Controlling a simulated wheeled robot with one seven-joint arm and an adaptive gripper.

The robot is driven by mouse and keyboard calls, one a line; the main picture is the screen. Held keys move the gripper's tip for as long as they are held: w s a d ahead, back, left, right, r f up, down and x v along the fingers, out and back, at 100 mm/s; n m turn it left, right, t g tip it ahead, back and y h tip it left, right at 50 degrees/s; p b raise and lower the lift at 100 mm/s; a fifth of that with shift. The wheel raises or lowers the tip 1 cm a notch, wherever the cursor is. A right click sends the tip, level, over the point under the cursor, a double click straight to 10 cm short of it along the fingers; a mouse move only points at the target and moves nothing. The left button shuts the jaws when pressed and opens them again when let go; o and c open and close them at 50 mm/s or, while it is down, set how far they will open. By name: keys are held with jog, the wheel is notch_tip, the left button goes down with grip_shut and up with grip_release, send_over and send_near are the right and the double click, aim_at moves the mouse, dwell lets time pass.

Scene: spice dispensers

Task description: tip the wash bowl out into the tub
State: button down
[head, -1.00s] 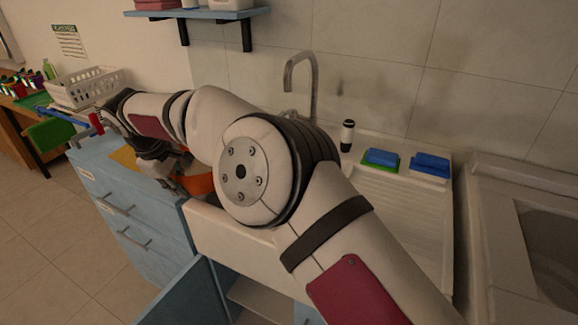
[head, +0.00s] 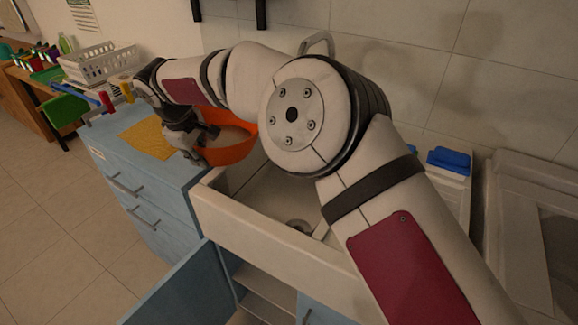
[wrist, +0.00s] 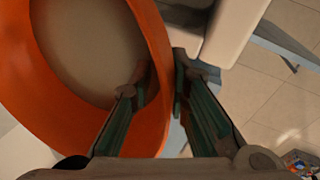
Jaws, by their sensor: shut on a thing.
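The orange wash bowl (head: 238,150) is at the left end of the white sink tub (head: 245,225), with greyish-beige contents or an inner surface showing. It looks roughly level; I cannot tell whether it rests on the edge or hangs just above it. My gripper (head: 204,146) is shut on the bowl's left rim. In the wrist view, the bowl (wrist: 25,70) fills the left side, and my gripper (wrist: 160,80) has one finger inside the wall and one outside. My arm hides part of the bowl and the tub's back.
A yellow cloth (head: 150,138) lies on the blue cabinet (head: 125,165) left of the tub. A white basket (head: 100,62) stands behind it. A faucet (head: 318,42) rises behind my arm. A blue sponge (head: 449,160) lies to the right. A blue door (head: 180,290) hangs open below.

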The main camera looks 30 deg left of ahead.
aim_at(218, 153)
jog(key=shift+w+d+r+y+p, duration=0.1)
jog(key=shift+d+r+y+p, duration=0.55)
jog(key=shift+r, duration=0.25)
jog(key=shift+d+r+m+y+p, duration=0.15)
jog(key=shift+d+m+y+p, duration=0.25)
jog(key=shift+y, duration=0.35)
jog(key=shift+w+d+y, duration=0.1)
jog(key=shift+d+y, duration=0.15)
jog(key=shift+y, duration=0.05)
jog(key=shift+w+d+r+g+y+p, duration=0.1)
jog(key=shift+d+r+g+y+p, duration=0.15)
jog(key=shift+d+y+p, duration=0.5)
jog(key=shift+f, duration=0.15)
jog(key=shift+d+f, duration=0.1)
jog(key=shift+d, duration=0.15)
jog(key=shift+w+d+f+y+p, duration=0.1)
jog(key=shift+d+f+y+p, duration=0.15)
jog(key=shift+d+y+p, duration=0.15)
